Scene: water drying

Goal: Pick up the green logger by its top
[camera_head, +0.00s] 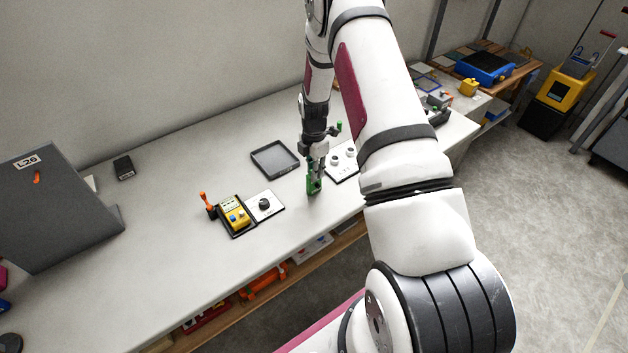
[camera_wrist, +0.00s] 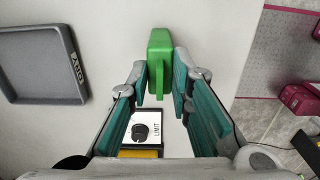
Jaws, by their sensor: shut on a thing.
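The green logger (camera_head: 314,184) is upright at the middle of the white workbench, near its front edge. In the wrist view the green logger (camera_wrist: 159,50) is between the fingertips. My gripper (camera_head: 316,168) points down at it from above and is shut on its upper part. In the wrist view both teal finger pads of my gripper (camera_wrist: 162,80) touch its sides. I cannot tell whether the logger's base rests on the bench or is just clear of it.
A grey tray (camera_head: 275,159) lies behind the logger. A white dial plate (camera_head: 265,205) and a yellow device (camera_head: 235,214) in a dark holder stand to the left. A white panel with knobs (camera_head: 343,162) lies close on the right. The bench's front left is clear.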

